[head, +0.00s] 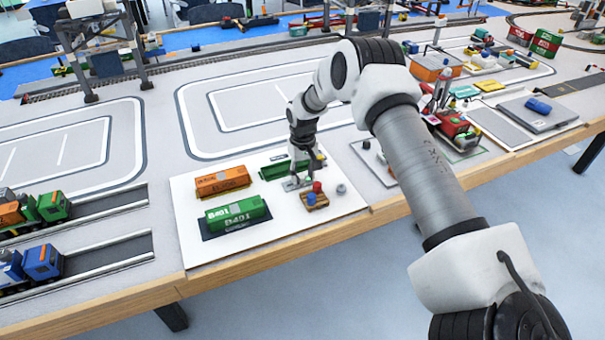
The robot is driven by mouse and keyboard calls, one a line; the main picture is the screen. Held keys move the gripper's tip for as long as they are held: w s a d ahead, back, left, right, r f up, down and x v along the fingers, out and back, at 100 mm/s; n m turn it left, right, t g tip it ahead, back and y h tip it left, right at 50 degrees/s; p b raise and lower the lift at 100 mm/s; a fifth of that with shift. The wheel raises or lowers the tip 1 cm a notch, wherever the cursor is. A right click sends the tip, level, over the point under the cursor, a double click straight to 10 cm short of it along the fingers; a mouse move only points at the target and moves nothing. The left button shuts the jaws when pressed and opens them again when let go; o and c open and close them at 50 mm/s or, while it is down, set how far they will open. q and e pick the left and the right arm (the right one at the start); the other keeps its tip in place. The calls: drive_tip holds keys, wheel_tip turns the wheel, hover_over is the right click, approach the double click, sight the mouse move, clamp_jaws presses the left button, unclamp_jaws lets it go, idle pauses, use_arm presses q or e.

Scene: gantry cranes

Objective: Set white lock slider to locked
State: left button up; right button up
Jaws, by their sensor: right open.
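My right arm reaches in from the lower right, and its gripper (301,170) points down over the white board (185,215) near the table's front. The gripper is open, with its fingertips close above or at a small light-grey plate (292,186). I cannot make out a white lock slider; it may be hidden by the gripper or too small to tell. A dark green container (273,171) lies just behind and left of the gripper, partly covered by it. My left gripper is not in view.
An orange container (222,181) and a green container (236,210) sit left on the board. A small wooden pallet (316,203) with red and blue pieces and a grey ring (341,189) lie right of the gripper. A red vehicle (455,130) stands farther right.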

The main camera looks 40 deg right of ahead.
sight(303, 175)
wheel_tip(303, 175, up, 12)
idle(0.3)
drive_tip(key=shift+d+f, duration=0.1)
idle(0.3)
